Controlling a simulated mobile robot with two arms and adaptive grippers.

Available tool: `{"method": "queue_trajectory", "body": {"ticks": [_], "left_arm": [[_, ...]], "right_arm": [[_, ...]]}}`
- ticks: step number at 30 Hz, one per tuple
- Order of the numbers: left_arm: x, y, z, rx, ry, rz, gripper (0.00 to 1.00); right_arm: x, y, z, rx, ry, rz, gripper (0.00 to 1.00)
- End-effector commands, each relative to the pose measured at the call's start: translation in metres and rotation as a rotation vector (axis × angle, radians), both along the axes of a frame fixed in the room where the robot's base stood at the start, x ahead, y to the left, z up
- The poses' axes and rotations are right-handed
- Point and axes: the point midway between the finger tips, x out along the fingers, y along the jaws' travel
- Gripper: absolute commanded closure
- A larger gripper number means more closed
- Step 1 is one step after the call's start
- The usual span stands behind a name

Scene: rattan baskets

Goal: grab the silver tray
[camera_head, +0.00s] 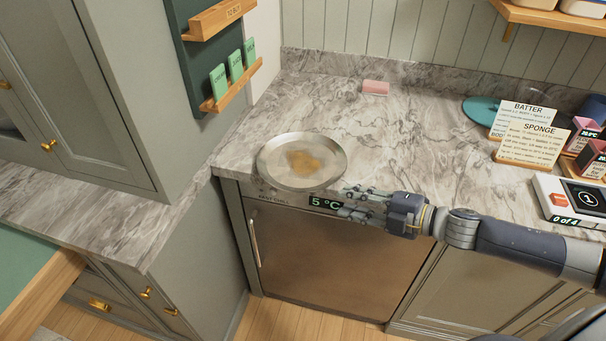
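The silver tray (275,165) is a round, shallow metal dish on the marble counter, close to its front edge. A golden-brown patch (304,162) lies in its middle; I cannot tell if it is food or a stain. My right gripper (348,201) comes in from the right, in front of the counter edge. Its fingers point left and are spread apart, with nothing between them. The fingertips are just right of and below the tray's right rim, seemingly not touching it. My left gripper is not in the view.
A pink block (375,88) lies at the back of the counter. Recipe cards (527,133), a teal round board (481,108) and a scale (575,199) stand at right. A fridge (330,255) with a display is below. The counter between tray and cards is clear.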

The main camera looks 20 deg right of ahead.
Motion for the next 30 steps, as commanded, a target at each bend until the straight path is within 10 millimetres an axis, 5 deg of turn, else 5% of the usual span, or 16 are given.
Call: {"method": "queue_trajectory", "body": {"ticks": [12,30], "left_arm": [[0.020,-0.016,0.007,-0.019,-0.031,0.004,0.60],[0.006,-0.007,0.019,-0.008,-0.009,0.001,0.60]], "right_arm": [[0.020,0.014,-0.006,0.005,0.005,-0.008,0.72],[0.047,0.037,-0.014,0.004,0.005,-0.007,0.72]]}}
